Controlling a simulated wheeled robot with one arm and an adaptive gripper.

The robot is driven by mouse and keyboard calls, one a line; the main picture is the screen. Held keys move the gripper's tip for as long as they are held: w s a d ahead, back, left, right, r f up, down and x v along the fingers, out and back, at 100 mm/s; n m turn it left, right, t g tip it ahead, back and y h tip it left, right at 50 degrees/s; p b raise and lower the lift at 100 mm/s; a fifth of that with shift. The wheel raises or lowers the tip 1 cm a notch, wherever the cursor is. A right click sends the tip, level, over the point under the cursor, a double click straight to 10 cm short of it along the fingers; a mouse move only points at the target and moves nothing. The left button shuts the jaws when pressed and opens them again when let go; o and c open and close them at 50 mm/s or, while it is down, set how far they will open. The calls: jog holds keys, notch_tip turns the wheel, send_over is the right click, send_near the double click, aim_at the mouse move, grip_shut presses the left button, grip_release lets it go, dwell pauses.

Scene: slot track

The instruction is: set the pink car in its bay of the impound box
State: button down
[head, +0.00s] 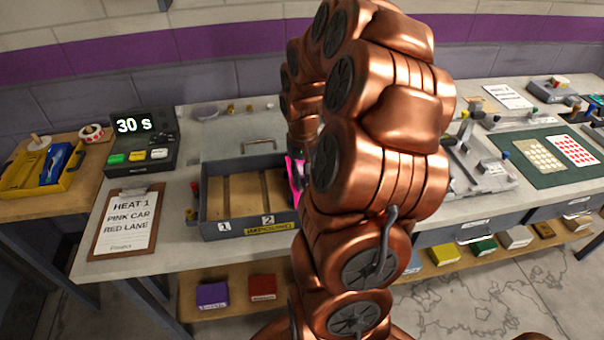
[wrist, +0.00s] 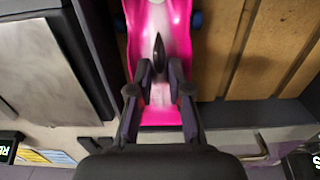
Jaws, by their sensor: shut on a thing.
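The pink car (head: 295,179) shows in the head view as a sliver at the right end of the impound box, mostly hidden by my arm. In the wrist view the pink car (wrist: 183,45) fills the top middle, with dark blue wheels at its sides. My gripper (wrist: 160,82) is shut on a dark fin on the car's top. The impound box (head: 211,232) is grey with a wooden floor, dividers, and bays marked 1 and 2 in sight. The car is over the box's end bay; I cannot tell whether it touches the floor.
A clipboard (head: 127,222) reads pink car, red lane. A timer (head: 142,140) showing 30 s stands behind it. A yellow tray (head: 40,172) is at far left. A green mat (head: 548,160) with cards lies at right. My arm hides the table's middle.

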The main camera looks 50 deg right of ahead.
aim_at(302, 177)
jog(key=shift+f+b, duration=0.3)
jog(key=shift+f, duration=0.1)
jog(key=c, duration=1.1)
grip_release()
jog(key=shift+r, duration=0.1)
jog(key=shift+r+p, duration=0.6)
jog(key=shift+p, duration=0.1)
jog(key=shift+w+d+r+b, duration=0.1)
jog(key=shift+w+r+b, duration=0.05)
jog(key=shift+r+b, duration=0.15)
notch_tip(302, 177, up, 11)
jog(key=b, duration=0.2)
